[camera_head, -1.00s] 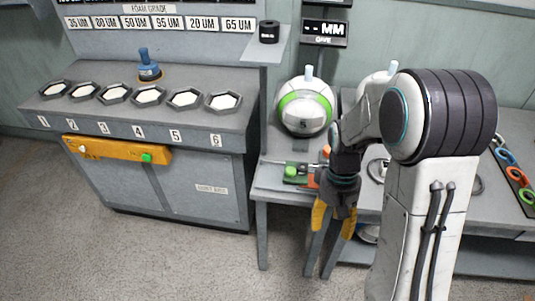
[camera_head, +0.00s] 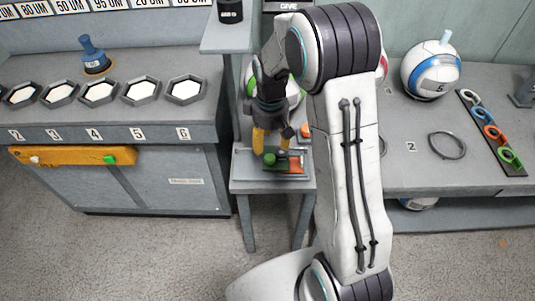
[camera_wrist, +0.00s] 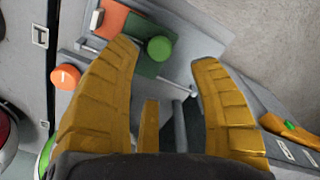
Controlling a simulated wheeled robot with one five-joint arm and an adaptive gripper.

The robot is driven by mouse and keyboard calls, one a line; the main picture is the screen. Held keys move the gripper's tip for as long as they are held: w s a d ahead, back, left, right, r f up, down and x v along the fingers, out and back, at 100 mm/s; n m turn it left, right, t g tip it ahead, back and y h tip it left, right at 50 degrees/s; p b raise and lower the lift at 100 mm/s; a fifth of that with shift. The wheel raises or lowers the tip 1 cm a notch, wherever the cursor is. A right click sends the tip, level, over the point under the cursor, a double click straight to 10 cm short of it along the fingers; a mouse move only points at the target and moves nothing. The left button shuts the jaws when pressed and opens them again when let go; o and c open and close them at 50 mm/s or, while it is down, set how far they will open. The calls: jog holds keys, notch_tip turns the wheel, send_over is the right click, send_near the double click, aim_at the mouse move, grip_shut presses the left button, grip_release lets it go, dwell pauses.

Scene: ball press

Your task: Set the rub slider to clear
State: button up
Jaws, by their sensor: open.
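A small slider unit (camera_head: 293,177) lies on the low side table, with a green half and an orange-red half. Its round green knob (camera_head: 269,159) stands over the green half; it also shows in the wrist view (camera_wrist: 159,48). I read no lettering on it, so I cannot tell which half is clear. My gripper (camera_head: 271,150) points down over the slider unit, with yellow fingers apart and empty. In the wrist view the knob appears between the open fingertips (camera_wrist: 165,54), beyond them; contact cannot be told.
An orange button (camera_wrist: 65,77) sits beside the slider. A yellow panel (camera_head: 70,155) with a green button fronts the left bench. A green-striped ball (camera_head: 249,80) is partly hidden behind my gripper. Another ball (camera_head: 431,69) and a rack of coloured rings (camera_head: 490,131) are at right.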

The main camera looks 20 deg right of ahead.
aim_at(270, 157)
jog(key=shift+w+f, duration=0.1)
jog(key=shift+f, duration=0.2)
jog(key=shift+n, duration=0.3)
jog(key=shift+f, duration=3.45)
grip_shut()
